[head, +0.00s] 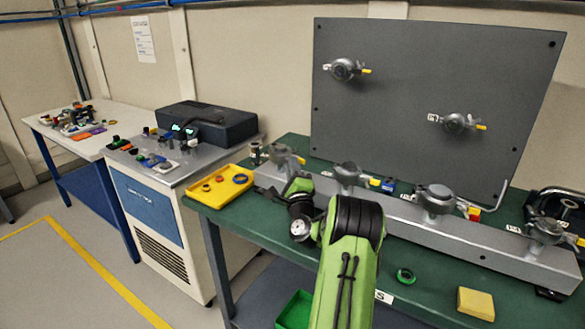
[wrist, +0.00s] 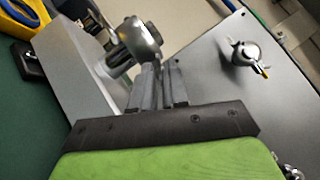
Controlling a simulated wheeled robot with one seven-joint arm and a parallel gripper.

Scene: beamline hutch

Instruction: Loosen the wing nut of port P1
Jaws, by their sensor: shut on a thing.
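In the wrist view the two dark fingers of my gripper (wrist: 164,76) are nearly together, with their tips at a round grey metal port fitting (wrist: 142,42). They are shut on its wing nut, which is mostly hidden between the tips. In the head view my green arm reaches to the left end of the grey rail, where the leftmost port (head: 283,156) stands.
More ports (head: 437,202) line the grey rail (head: 460,238). An upright dark panel (head: 425,90) behind it carries two ports. A yellow tray (head: 222,187) with rings lies to the left. A yellow block (head: 476,303) and a green ring (head: 405,275) lie on the green bench (head: 440,295) in front.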

